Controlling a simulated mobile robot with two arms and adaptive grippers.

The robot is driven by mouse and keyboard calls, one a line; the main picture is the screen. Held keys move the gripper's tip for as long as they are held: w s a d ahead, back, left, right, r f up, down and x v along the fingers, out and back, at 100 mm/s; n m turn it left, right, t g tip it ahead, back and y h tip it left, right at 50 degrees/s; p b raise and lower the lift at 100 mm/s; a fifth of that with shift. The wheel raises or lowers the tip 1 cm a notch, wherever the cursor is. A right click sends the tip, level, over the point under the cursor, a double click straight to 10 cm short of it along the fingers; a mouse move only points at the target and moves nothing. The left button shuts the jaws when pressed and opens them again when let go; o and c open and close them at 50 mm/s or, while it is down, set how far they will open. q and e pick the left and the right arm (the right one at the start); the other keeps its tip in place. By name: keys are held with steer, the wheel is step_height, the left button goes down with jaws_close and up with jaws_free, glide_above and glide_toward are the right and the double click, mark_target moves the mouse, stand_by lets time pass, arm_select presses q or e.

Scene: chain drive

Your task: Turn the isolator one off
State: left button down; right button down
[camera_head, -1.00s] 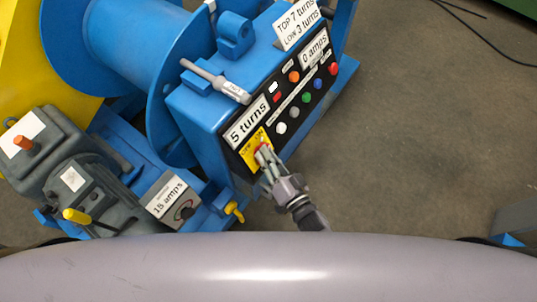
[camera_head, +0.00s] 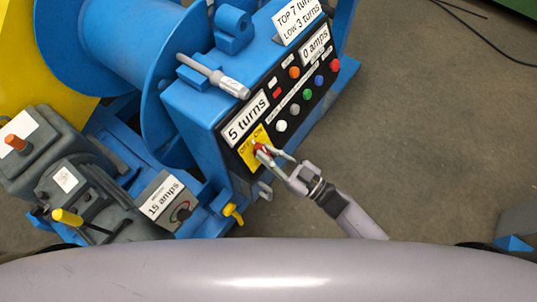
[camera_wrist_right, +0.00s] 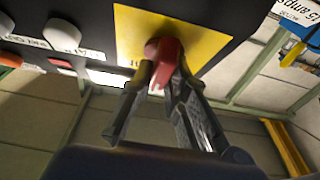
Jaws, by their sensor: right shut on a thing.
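The isolator is a red rotary knob (camera_wrist_right: 164,58) on a yellow plate (camera_wrist_right: 196,38) marked OFF and ON. In the head view the yellow plate (camera_head: 250,157) sits at the lower left end of the black control panel, below the "5 turns" label. My right gripper (camera_head: 266,152) reaches it from the lower right. In the right wrist view its fingers (camera_wrist_right: 158,82) are shut on the red knob, one on each side. The fingers hide part of the knob, and I cannot tell its exact setting. My left gripper is not in view.
The blue machine has a row of coloured buttons (camera_head: 307,95) close beside the isolator. A "15 amps" box with a dial (camera_head: 181,211) and a yellow-handled lever (camera_head: 66,217) stand to the left.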

steer(key=n+g, duration=0.2)
steer(key=n, duration=0.1)
steer(key=n+g+y+b, duration=0.1)
steer(key=n+g, duration=0.1)
steer(key=n, duration=0.1)
steer(key=shift+w+d+n+y, duration=0.1)
steer(key=shift+n+y, duration=0.2)
steer(key=shift+n, duration=0.1)
steer(key=shift+n+g, duration=1.8)
steer(key=shift+n, duration=1)
steer(key=c, duration=1.6)
jaws_free()
steer(key=shift+o, duration=0.2)
